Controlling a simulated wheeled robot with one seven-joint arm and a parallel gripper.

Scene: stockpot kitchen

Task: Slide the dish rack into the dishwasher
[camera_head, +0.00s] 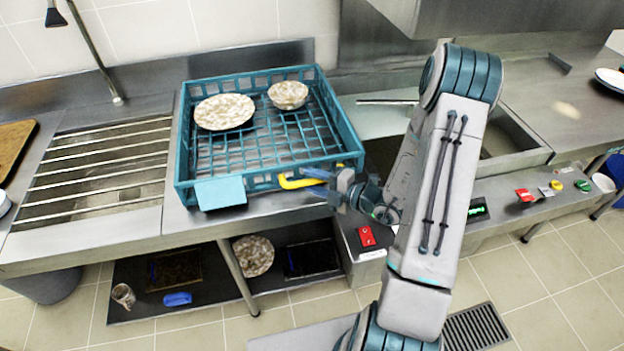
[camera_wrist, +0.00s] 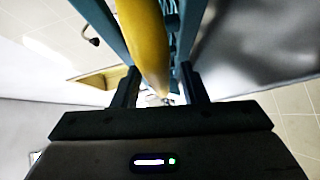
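The teal dish rack (camera_head: 215,163) sits on the metal counter and holds a patterned plate (camera_head: 224,111) and a bowl (camera_head: 289,95). A yellow handle (camera_head: 298,183) is at its front right. My gripper (camera_head: 316,182) is at this handle, with one blue finger on each side. In the wrist view, the yellow handle (camera_wrist: 146,42) lies between the spread fingers of my gripper (camera_wrist: 155,60), with gaps beside it. The dishwasher appears to be the metal unit right of the rack, under a raised metal hood (camera_head: 500,20); my arm hides most of its opening.
A slatted drain (camera_head: 95,170) lies left of the rack. A red switch (camera_head: 366,237) is on the front panel below my gripper. A lower shelf (camera_head: 210,307) holds another patterned plate (camera_head: 254,256) and small items. A wooden board (camera_head: 12,150) is at the far left.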

